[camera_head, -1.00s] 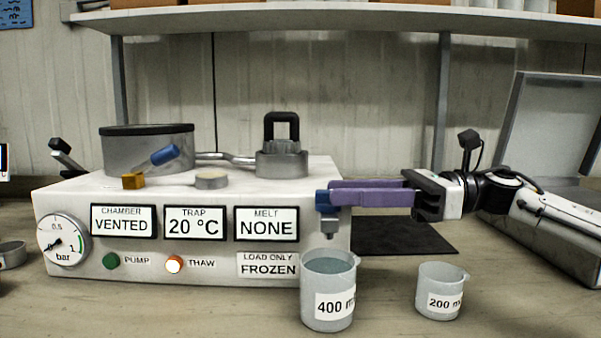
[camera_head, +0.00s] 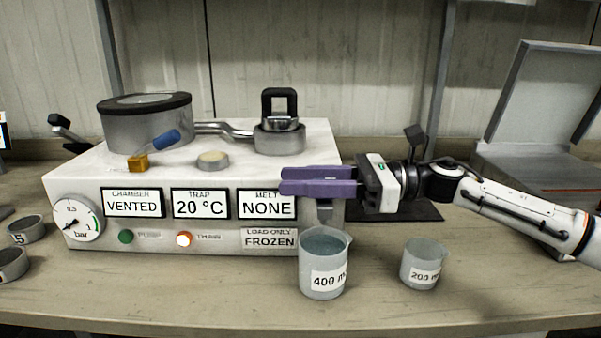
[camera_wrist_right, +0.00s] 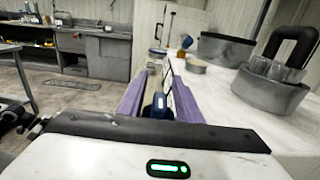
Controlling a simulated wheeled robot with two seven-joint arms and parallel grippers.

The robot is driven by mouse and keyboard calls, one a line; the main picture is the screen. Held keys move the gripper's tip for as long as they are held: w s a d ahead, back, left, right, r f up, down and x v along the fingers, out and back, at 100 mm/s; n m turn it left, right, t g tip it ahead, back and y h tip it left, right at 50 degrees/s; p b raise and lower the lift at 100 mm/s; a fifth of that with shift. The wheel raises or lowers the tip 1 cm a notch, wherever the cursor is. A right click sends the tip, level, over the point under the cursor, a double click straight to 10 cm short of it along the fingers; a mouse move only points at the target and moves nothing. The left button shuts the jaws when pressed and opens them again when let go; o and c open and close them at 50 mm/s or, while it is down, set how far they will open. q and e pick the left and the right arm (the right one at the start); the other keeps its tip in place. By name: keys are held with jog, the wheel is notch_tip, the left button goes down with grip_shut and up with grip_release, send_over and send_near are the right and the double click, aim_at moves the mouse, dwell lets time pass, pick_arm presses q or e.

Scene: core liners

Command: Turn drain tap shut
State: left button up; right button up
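The drain tap's grey body (camera_head: 324,211) is at the front right of the white machine, above the 400 ml beaker (camera_head: 324,275). Its blue handle is hidden behind my fingers in the head view. In the right wrist view the blue handle (camera_wrist_right: 158,105) shows between my purple fingers. My right gripper (camera_head: 318,181) reaches in from the right, across the front of the tap. Its fingers are apart, one on each side of the handle, with a gap visible in the wrist view. Whether either finger touches the handle is unclear. My left gripper is not in view.
The white machine (camera_head: 75,185) carries a lidded chamber (camera_head: 146,128), a second blue handle (camera_head: 166,137) and a black-handled pot (camera_head: 280,138). A 200 ml beaker (camera_head: 424,265) stands right of the larger one. The bench front is mostly clear.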

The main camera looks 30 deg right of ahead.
jog(key=shift+c, duration=0.2)
grip_shut()
